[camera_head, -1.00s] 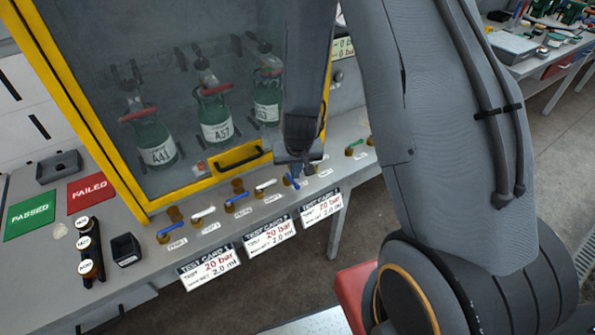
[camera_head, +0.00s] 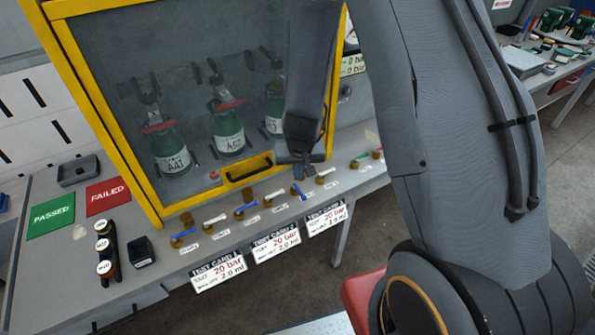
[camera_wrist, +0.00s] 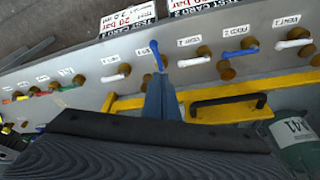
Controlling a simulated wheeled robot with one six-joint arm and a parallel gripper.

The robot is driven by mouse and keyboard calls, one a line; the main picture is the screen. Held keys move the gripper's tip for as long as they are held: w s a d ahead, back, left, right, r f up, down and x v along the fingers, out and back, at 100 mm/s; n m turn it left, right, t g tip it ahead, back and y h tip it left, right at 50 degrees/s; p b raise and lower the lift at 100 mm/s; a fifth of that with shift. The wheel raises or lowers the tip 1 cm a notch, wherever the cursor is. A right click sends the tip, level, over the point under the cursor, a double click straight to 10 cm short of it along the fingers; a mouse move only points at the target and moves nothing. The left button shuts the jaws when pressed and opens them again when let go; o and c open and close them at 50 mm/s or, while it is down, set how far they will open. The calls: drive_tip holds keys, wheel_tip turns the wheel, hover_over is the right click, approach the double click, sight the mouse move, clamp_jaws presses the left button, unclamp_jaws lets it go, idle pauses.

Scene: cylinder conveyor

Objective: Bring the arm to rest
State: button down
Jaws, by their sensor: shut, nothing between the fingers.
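My arm reaches down in the head view, with my gripper (camera_head: 304,172) at its end. The gripper is over the front row of valve levers on the bench, in front of the yellow-framed cabinet (camera_head: 157,207). It is shut and empty. In the head view a blue lever (camera_head: 298,191) shows just below the fingertips. In the wrist view the closed fingers (camera_wrist: 160,92) point towards a blue lever (camera_wrist: 157,56); I cannot tell whether they touch it.
Green cylinders (camera_head: 227,138) stand behind the cabinet's glass. The cabinet's black handle (camera_head: 250,169) is near the gripper. Test cards (camera_head: 276,247) hang along the bench front. PASSED (camera_head: 51,217) and FAILED (camera_head: 108,197) mats lie at left. Open floor shows at right.

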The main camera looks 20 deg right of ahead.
drive_tip(key=s+r+n+g+b, duration=0.1)
drive_tip(key=s+r+b, duration=0.2)
drive_tip(key=s+b, duration=0.2)
drive_tip(key=s+d+r+n+g+b, duration=0.1)
drive_tip(key=s+r+b, duration=0.3)
drive_tip(key=s, duration=0.5)
drive_tip(key=shift+s+r+y+b, duration=0.15)
drive_tip(key=shift+r+y+b, duration=0.15)
drive_tip(key=shift+b, duration=0.95)
drive_tip(key=shift+d, duration=0.1)
